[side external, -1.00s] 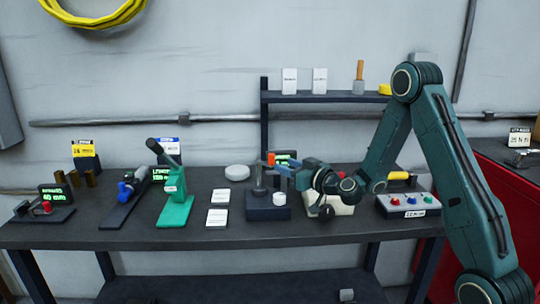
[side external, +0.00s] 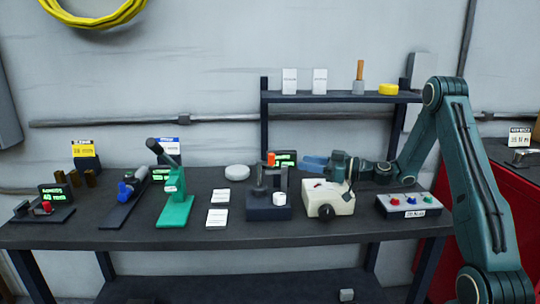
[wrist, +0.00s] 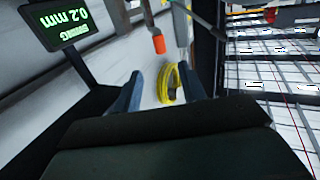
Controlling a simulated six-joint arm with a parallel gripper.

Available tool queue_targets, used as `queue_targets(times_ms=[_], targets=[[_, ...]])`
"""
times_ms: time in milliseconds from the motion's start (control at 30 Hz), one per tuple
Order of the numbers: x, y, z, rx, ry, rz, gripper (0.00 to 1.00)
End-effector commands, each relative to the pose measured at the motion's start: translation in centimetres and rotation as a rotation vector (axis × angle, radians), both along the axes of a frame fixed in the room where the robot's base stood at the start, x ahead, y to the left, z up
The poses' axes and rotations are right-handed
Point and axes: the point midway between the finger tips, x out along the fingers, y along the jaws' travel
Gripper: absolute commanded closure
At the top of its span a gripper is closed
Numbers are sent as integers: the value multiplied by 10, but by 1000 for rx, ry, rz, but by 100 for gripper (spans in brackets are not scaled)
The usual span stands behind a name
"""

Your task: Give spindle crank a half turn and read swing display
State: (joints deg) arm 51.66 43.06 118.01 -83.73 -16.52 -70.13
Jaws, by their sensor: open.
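A dark fixture (side external: 268,211) stands mid-bench with an upright post and an orange-topped part (side external: 271,160), which looks like the crank handle. The orange piece also shows in the wrist view (wrist: 158,44), ahead of my fingers and apart from them. A small display with green digits (side external: 285,158) stands behind the fixture. In the wrist view a display (wrist: 68,24), seen upside down, reads 0.2 mm. My gripper (side external: 306,163) has blue fingers, open and empty, to the right of the orange part. Both fingers show in the wrist view (wrist: 161,74) with nothing between them.
A cream box (side external: 329,198) with a black knob sits right of the fixture, below my gripper. A button panel (side external: 408,205) is further right. A green lever press (side external: 175,208) and white cards (side external: 217,218) are left. A shelf (side external: 340,97) stands behind.

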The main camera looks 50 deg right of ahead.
Motion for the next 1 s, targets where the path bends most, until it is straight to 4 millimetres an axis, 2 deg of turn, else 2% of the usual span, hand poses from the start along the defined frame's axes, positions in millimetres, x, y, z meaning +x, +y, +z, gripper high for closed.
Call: queue_targets(times_ms=[367,1000], targets=[[15,6,0,0,-4,2,59],[100,39,0,2,-8,2,59]])
